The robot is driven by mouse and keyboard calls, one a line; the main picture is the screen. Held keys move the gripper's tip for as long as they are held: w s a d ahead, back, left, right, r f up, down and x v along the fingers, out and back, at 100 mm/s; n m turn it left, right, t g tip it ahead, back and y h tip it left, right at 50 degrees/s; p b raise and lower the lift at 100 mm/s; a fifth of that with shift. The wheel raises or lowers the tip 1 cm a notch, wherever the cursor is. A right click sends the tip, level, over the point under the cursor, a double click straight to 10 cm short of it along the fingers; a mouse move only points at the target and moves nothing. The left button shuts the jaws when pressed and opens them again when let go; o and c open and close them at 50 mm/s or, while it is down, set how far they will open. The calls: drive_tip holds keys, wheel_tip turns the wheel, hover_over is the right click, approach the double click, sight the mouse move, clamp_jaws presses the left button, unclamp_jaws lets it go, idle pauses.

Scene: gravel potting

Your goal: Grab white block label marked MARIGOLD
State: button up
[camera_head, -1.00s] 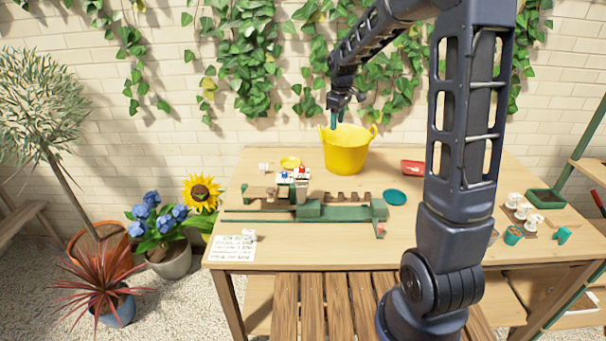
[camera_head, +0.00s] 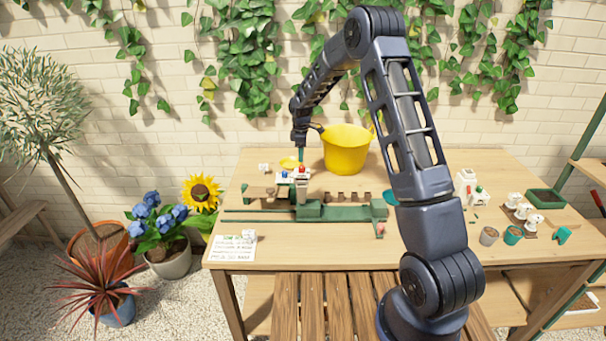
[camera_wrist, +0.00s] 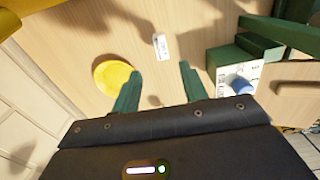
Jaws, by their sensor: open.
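A small white block label (camera_wrist: 161,46) lies on the wood tabletop in the wrist view, with dark marks too small to read. My gripper (camera_wrist: 157,84) is open; its two green fingers are apart and empty. The label shows ahead of the gap between them. In the head view my gripper (camera_head: 302,155) points down behind the white control panel (camera_head: 291,176) with red and blue knobs, left of the yellow bucket (camera_head: 346,150). I cannot make out this label there.
A yellow dish (camera_wrist: 116,77) lies left of my fingers in the wrist view. The panel's blue knob (camera_wrist: 240,86) and green rig parts (camera_wrist: 232,57) are on the right. The long green rig (camera_head: 310,210) spans the table's middle. Cups (camera_head: 512,235) stand at the right.

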wheel_tip(320, 180, down, 5)
drive_tip(key=shift+s+d+f, duration=0.1)
drive_tip(key=shift+d+f, duration=0.05)
drive_tip(key=shift+f, duration=0.75)
drive_tip(key=shift+s+d+f, duration=0.1)
drive_tip(key=shift+d+f, duration=0.05)
drive_tip(key=shift+f, duration=0.75)
drive_tip(key=shift+d+f, duration=0.15)
drive_tip(key=shift+f, duration=0.75)
clamp_jaws()
